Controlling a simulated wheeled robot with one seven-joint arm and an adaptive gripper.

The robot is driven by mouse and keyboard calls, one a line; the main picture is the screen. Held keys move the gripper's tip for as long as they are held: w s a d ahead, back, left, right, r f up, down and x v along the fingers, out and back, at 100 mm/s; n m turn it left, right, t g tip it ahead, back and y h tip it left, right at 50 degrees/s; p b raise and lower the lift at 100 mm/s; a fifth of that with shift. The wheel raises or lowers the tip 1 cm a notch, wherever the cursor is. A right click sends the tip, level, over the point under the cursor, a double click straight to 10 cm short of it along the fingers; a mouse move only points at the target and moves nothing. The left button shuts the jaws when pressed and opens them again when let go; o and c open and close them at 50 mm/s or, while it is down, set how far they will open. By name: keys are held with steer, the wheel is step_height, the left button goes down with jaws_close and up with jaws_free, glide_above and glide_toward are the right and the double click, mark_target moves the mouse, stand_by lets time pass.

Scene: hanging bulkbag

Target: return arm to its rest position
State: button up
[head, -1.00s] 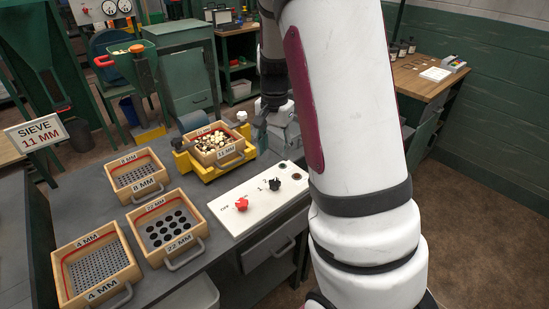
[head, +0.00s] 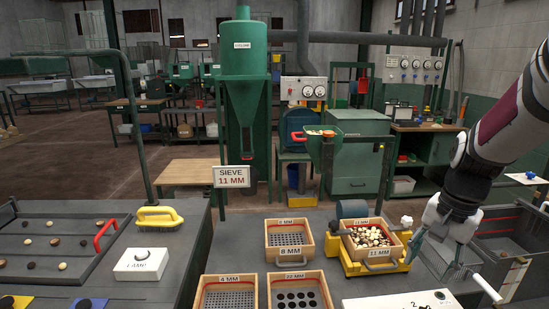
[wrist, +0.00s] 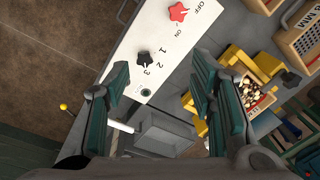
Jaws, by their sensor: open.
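My gripper (head: 447,250) is at the right of the head view, on my white arm, pointing down beside the sieve shaker. In the wrist view its two teal fingers stand wide apart, and the gripper (wrist: 160,95) is empty. Below it in the wrist view is the white control panel (wrist: 160,40) with a red knob (wrist: 178,12) and a black knob (wrist: 143,59) marked 1, 2, 3. The 11 mm sieve (head: 379,266), holding pale and dark pieces, sits in the yellow shaker (head: 349,267), left of the gripper in the head view.
Wooden sieves marked 8 mm (head: 288,252), 4 mm (head: 207,297) and 22 mm (head: 326,291) stand on the grey bench. A sign (head: 231,177) reads "SIEVE 11 MM". A grey bin (head: 503,232) lies right of the gripper. A green cyclone (head: 243,75) stands behind.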

steer(key=s+a+r+n+t, duration=0.1)
steer(key=s+a+r+n, duration=0.4)
steer(key=s, duration=0.5)
steer(key=s+a+r+n+t, duration=0.2)
steer(key=s+a+r+n, duration=0.2)
steer(key=s+a, duration=0.4)
steer(key=shift+s+a+r+n+h+p, duration=0.2)
steer(key=shift+s+r+n+h+p, duration=0.2)
steer(key=shift+s+n, duration=0.45)
